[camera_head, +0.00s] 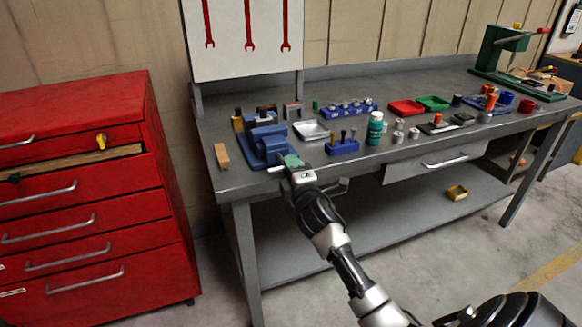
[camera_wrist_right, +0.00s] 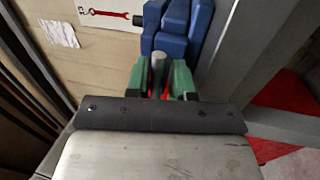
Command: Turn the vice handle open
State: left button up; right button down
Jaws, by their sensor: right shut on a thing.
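The blue vice (camera_head: 265,143) stands at the near left corner of the grey workbench. It also shows at the top of the right wrist view (camera_wrist_right: 180,28). My right gripper (camera_head: 292,162) reaches the front of the vice from below right. In the right wrist view its green fingers (camera_wrist_right: 163,80) are shut on the vice handle, with a grey metal rod (camera_wrist_right: 158,68) standing between them. Red shows beside the rod. The fingers hide much of the handle, so its angle is hard to tell. My left gripper is not in view.
A wooden block (camera_head: 221,156) lies left of the vice. A metal tray (camera_head: 310,130), a blue tool holder (camera_head: 342,147) and a green bottle (camera_head: 375,128) stand to its right. A red drawer cabinet (camera_head: 90,200) is left of the workbench (camera_head: 222,187), with floor between them.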

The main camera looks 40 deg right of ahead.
jog(key=c, duration=1)
grip_release()
jog(key=shift+d, duration=0.1)
jog(key=v, duration=1.1)
jog(key=shift+b, duration=0.4)
